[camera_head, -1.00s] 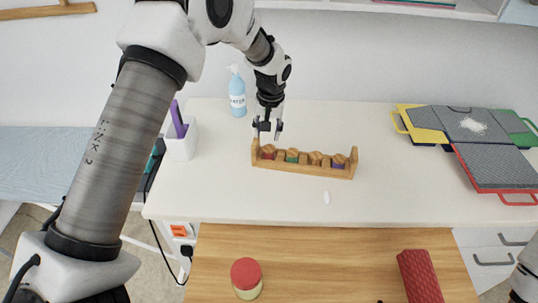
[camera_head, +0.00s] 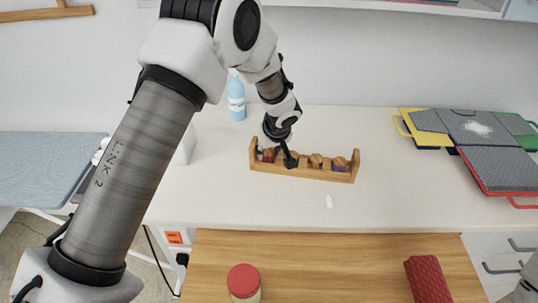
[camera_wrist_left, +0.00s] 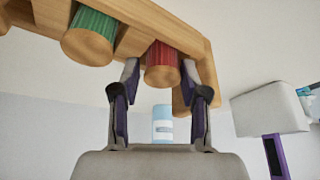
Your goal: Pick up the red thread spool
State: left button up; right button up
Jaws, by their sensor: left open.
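The red thread spool (camera_wrist_left: 162,66) sits in the wooden rack (camera_head: 315,173), in the slot at the rack's left end in the head view. My left gripper (camera_head: 277,158) is open over that end. In the left wrist view my left gripper's fingertips (camera_wrist_left: 168,76) stand on either side of the red spool. I cannot tell whether they touch it. A green spool (camera_wrist_left: 90,36) sits in the neighbouring slot. In the head view the gripper largely hides the red spool. My right gripper is not in view.
A blue bottle (camera_head: 237,100) stands behind the rack. A white holder (camera_head: 186,147) is partly hidden by my left arm. Coloured grey-topped boards (camera_head: 495,165) lie to the right. The white tabletop between is clear.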

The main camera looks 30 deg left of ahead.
pick_arm(q)
jog(key=shift+a, duration=0.1)
jog(key=c, duration=0.6)
jog(key=shift+r, duration=0.1)
